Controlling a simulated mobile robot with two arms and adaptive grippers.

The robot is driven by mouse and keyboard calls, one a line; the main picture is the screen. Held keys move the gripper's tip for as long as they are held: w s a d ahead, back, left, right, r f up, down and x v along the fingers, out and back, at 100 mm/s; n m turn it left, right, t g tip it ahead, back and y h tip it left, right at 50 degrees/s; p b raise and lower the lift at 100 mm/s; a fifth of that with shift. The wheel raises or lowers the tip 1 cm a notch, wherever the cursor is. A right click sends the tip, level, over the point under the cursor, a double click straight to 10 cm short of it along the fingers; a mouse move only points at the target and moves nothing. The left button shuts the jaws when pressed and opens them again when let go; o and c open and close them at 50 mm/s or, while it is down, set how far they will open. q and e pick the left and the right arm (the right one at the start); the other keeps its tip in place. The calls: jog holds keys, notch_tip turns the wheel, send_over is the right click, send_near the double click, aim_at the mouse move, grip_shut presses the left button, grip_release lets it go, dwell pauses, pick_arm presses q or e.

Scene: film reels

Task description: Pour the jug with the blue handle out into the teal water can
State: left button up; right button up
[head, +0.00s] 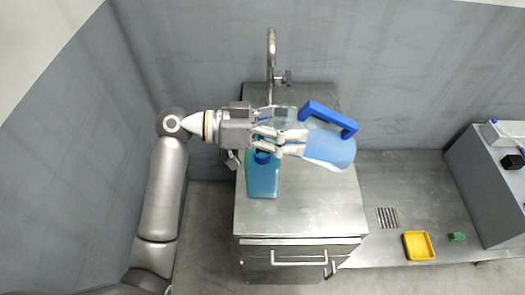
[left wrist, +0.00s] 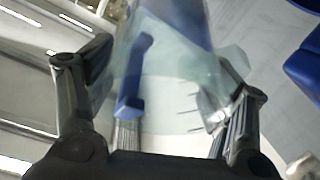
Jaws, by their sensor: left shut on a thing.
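The clear jug (head: 331,148) with the blue handle (head: 333,118) is held in the air above the steel counter, tilted well over, with light blue liquid inside. My left gripper (head: 292,141) is shut on the jug's body. In the left wrist view the two fingers of my left gripper (left wrist: 158,100) stand either side of the clear jug (left wrist: 175,85), and its blue handle shows between them. The teal water can (head: 262,180) stands upright on the counter, just below my gripper; its top is partly hidden. I cannot tell whether liquid is running out. My right gripper is not in view.
A tall tap (head: 271,50) rises behind the counter (head: 310,215), whose front part is clear. A lower steel surface to the right holds a yellow tray (head: 418,246), a small green block (head: 456,237) and a drain grate (head: 387,218). Grey walls stand behind and left.

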pick_arm(q)
jog(key=shift+a+r+h+b, duration=0.1)
jog(key=shift+h+b, duration=0.3)
jog(key=shift+b, duration=0.3)
jog(key=shift+a+r+b, duration=0.1)
jog(key=shift+r+b, duration=0.1)
jog(key=shift+b, duration=0.1)
jog(key=shift+a+h+b, duration=0.1)
jog(key=shift+h+b, duration=0.3)
jog(key=shift+b, duration=0.1)
jog(key=shift+a+r+b, duration=0.1)
jog(key=shift+r+b, duration=0.05)
jog(key=shift+b, duration=0.3)
jog(key=shift+h, duration=0.3)
jog(key=shift+r, duration=0.1)
